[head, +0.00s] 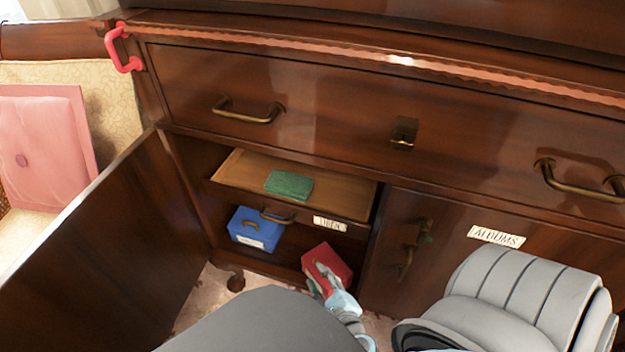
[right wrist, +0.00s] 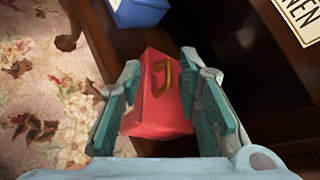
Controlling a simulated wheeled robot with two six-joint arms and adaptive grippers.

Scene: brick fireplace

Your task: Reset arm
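My right gripper (head: 318,284) is low at the open left compartment of the dark wood cabinet. In the right wrist view its two teal fingers (right wrist: 165,100) are spread apart, one on each side of a red box (right wrist: 157,100) with a brass handle. The box lies between and just beyond the fingers, and any contact is hard to tell. In the head view the red box (head: 327,262) sits turned at the right of the compartment's floor, partly hidden by the gripper. My left gripper is not in view.
A blue box (head: 256,228) stands left of the red one. Above is a pulled-out "LINEN" drawer (head: 340,195) with a green block (head: 289,185). The cabinet door (head: 110,230) hangs open at left. The "ALBUMS" door (head: 480,260) at right is shut.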

